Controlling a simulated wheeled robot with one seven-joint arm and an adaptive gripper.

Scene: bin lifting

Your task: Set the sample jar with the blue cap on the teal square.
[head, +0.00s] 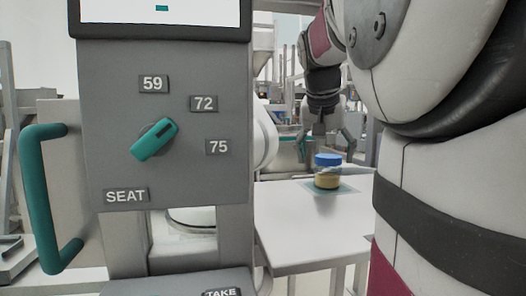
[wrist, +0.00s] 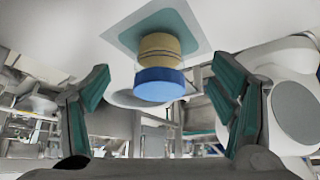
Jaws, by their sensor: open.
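The sample jar (head: 327,178) has a blue cap and a yellowish body. It stands upright on the teal square (head: 345,189) on the white table. In the wrist view the jar (wrist: 160,47) shows with its cap toward me, and the teal square (wrist: 128,38) lies beneath it. In the wrist view my gripper (wrist: 160,72) is open, with a finger on each side and visible gaps to the jar. Nothing is held.
A grey machine panel (head: 110,155) with a teal knob (head: 154,139), number labels and a teal handle (head: 45,200) stands at the left in the head view. The white table (head: 300,235) is clear in front of the jar. My arm covers the right side.

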